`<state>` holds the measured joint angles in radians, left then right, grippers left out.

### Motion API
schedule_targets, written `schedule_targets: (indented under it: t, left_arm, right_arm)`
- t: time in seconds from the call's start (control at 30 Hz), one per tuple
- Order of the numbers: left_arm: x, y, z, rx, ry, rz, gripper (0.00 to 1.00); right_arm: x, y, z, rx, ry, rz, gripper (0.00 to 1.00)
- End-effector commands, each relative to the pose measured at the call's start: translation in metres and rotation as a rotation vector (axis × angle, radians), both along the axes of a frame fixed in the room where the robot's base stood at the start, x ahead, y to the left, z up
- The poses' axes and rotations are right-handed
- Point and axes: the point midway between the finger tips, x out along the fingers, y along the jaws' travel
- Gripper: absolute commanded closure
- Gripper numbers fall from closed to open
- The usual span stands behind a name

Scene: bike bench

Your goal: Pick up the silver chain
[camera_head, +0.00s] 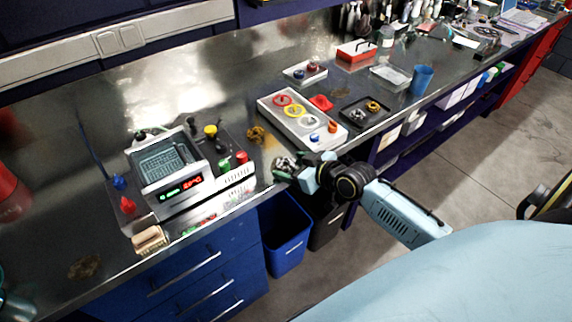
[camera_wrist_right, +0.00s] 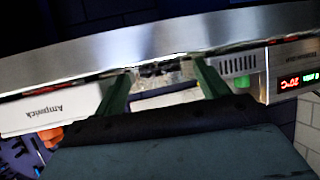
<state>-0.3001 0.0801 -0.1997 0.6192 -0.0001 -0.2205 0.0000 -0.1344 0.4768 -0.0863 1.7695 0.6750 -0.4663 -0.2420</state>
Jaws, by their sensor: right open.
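The silver chain (camera_head: 286,162) lies in a small heap near the front edge of the metal bench. My right gripper (camera_head: 300,168) is at the bench edge, right by the chain, and partly covers it. In the right wrist view, the green fingers of the gripper (camera_wrist_right: 164,76) are spread apart. The chain (camera_wrist_right: 158,69) shows as a dark, glinting strip at the bench edge, between and just beyond the fingertips. The fingers do not appear closed on it. My left gripper is not in view.
A device with a red and green display (camera_head: 180,189) stands left of the chain. A brass-coloured heap (camera_head: 257,134) lies behind it. A grey tray with coloured rings (camera_head: 270,112) and a black tray (camera_head: 350,122) are to the right. A blue bin (camera_head: 288,240) stands below the edge.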

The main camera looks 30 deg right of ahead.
Motion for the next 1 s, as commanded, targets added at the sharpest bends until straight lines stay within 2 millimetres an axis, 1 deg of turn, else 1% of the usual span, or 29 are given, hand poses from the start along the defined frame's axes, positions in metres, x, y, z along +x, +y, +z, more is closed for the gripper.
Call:
schedule_targets:
  t: [0.2,0.23,0.6,0.87,0.97,1.0]
  left_arm:
    - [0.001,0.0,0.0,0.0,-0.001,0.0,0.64]
    - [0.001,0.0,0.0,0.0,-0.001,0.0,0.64]
    - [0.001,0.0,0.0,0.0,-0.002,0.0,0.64]
    - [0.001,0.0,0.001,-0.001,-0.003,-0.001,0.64]
    - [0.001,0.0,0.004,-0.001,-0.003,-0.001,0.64]
    - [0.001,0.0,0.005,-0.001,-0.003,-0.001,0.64]
  right_arm:
    - [0.001,0.0,0.0,0.0,0.0,0.0,0.26]
    - [0.001,0.0,0.0,0.0,0.0,0.0,0.29]
    - [0.001,0.0,0.0,-0.001,0.0,0.0,0.76]
    - [0.001,0.0,0.003,-0.001,-0.002,0.001,0.77]
    - [0.001,0.0,0.016,-0.002,-0.005,0.0,0.77]
    - [0.001,0.0,0.023,-0.002,-0.005,0.0,0.77]
